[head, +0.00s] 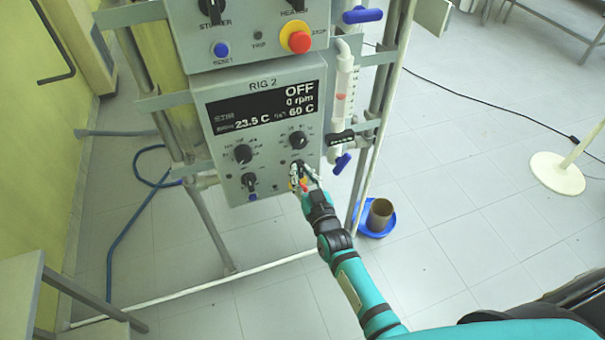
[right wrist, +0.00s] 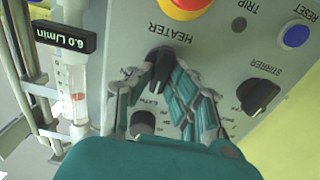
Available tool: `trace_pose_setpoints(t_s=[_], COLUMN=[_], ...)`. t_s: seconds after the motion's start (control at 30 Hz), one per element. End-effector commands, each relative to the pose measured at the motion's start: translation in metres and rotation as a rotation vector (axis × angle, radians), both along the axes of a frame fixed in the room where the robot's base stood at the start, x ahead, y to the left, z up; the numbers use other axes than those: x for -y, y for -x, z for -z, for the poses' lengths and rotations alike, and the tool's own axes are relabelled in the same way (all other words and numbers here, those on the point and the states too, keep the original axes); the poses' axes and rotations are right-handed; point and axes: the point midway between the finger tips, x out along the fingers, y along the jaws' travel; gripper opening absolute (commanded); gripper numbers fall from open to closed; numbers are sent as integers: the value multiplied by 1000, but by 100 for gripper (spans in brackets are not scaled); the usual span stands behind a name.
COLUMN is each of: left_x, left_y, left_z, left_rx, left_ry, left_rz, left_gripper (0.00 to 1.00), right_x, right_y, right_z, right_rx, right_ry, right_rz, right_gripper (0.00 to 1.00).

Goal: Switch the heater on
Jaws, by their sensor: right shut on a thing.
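The RIG 2 control box (head: 218,150) hangs in the middle of the head view. Its display (head: 262,104) reads OFF, 0 rpm, 23.5 C and 60 C. My right gripper (head: 302,174) is at the lower right of this box. In the right wrist view, the black heater knob (right wrist: 160,66) sits under the HEATER label. My right gripper's fingers (right wrist: 156,84) are shut on it, one on each side, and partly cover it. The black stirrer knob (right wrist: 258,95) is apart, to the right. My left gripper is not in view.
Near the heater knob are the red stop button (right wrist: 185,6) and a dial (right wrist: 143,122). A flow meter (head: 343,90) with blue-handled valves runs along the box's right side. Another control box (head: 245,30) hangs above. A blue basin (head: 375,222) stands on the floor.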

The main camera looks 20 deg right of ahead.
Motion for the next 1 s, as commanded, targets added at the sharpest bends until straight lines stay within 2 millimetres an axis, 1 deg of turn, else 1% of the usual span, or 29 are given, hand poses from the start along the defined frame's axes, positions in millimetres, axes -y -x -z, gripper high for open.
trace_pose_setpoints(t_s=[0.17,0.37,0.57,1.0], left_x=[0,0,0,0], left_y=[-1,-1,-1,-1], left_z=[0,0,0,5], left_rx=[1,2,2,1], left_ry=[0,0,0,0], left_rz=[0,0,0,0], left_gripper=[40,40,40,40], right_x=[0,1,1,4], right_y=[0,0,0,0], right_z=[0,0,1,2], right_rx=[-1,-4,-9,-24], right_ry=[-20,-105,-261,-675], right_rz=[0,0,0,0], right_gripper=[0,0,0,0])
